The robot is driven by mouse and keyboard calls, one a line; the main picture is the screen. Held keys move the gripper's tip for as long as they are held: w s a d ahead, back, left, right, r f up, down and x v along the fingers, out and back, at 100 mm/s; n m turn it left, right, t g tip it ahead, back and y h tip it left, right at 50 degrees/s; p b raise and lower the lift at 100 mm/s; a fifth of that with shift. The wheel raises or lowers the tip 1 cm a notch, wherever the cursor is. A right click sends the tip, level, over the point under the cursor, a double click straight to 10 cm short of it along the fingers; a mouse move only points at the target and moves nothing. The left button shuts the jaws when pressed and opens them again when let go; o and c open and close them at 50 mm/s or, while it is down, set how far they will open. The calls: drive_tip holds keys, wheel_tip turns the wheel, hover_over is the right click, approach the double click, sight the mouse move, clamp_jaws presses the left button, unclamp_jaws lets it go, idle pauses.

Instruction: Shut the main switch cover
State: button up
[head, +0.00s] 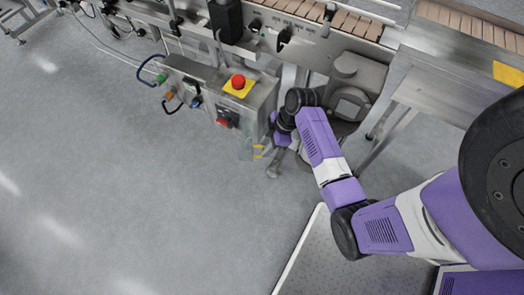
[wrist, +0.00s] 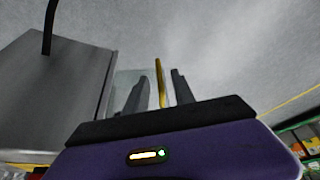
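The main switch cover (head: 246,148) is a clear panel standing open, out from the right end of the grey control box, below and right of the red and black main switch (head: 227,119). In the wrist view the clear panel (wrist: 124,80) shows behind the left finger, and its yellow edge piece (wrist: 158,66) stands between my fingers. My gripper (wrist: 160,76) is open around this yellow piece, with a visible gap on both sides. In the head view my gripper (head: 270,152) is at the cover, partly hidden by my arm.
The control box (head: 205,88) carries a red emergency button (head: 238,82) on a yellow plate, and cables at its left end. A conveyor (head: 330,22) runs behind it. A grey motor-like machine part (head: 357,75) stands close behind my wrist. The floor to the left is clear.

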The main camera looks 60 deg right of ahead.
drive_tip(key=shift+x, duration=1.7)
clamp_jaws()
